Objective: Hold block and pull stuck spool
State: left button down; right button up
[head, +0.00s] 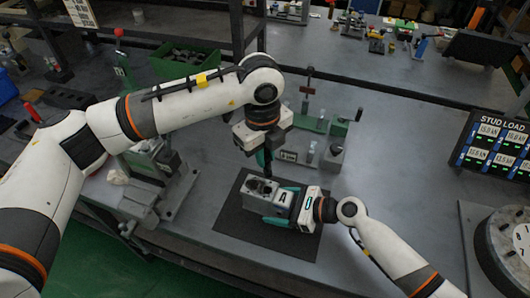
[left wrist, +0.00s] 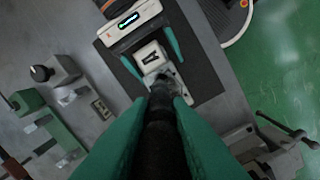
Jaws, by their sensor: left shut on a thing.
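The valve block (head: 262,200), grey and boxy, sits on a dark mat (head: 232,222) at the bench's front; its pale face with a dark mark also shows in the left wrist view (left wrist: 152,56). My right gripper (head: 276,206) comes from the right, with its teal fingers along two opposite sides of the block. My left gripper (head: 266,170) points down above the block, shut on the dark, round spool (left wrist: 161,112). The spool's lower end meets the block's top; I cannot tell how deep it sits. The left fingers hide part of the spool.
A green-and-grey fixture (head: 330,155) stands behind the mat. A vise-like machine (head: 160,185) is to the left, a green bin (head: 185,62) behind. A "STUD LOAD" display (head: 495,145) and a round drum (head: 508,250) are at the right. Bare bench lies between mat and display.

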jog(key=v, duration=1.2)
